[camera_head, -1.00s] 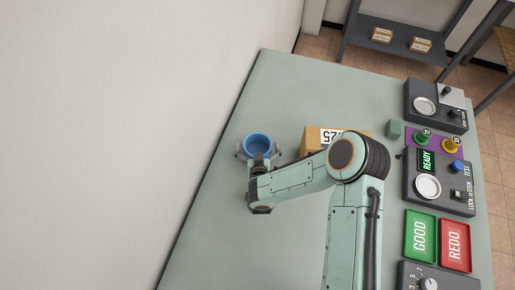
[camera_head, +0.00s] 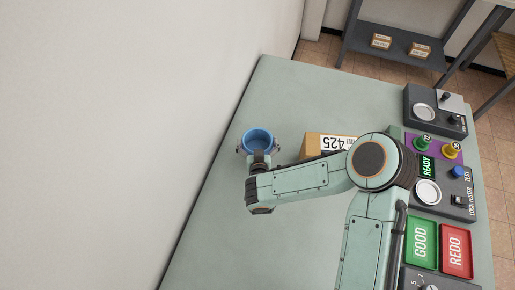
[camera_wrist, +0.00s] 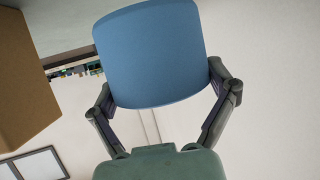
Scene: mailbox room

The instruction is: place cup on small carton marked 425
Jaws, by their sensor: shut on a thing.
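The blue cup (camera_head: 258,140) is at the left part of the table in the head view. My gripper (camera_head: 258,146) is shut on it, with a finger on each side. In the wrist view the cup (camera_wrist: 150,55) fills the upper middle between the two fingers of my gripper (camera_wrist: 160,100). The small carton marked 425 (camera_head: 316,146) is to the right of the cup, apart from it, and my arm partly covers it. A brown carton side (camera_wrist: 25,75) shows at the left of the wrist view. I cannot tell how high the cup is above the table.
The grey-green table (camera_head: 330,95) is clear behind and in front of the arm. At the right are a dark tester panel (camera_head: 450,200), a green GOOD tray (camera_head: 421,262) and a red REDO tray (camera_head: 457,268). A wall (camera_head: 120,120) runs along the left.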

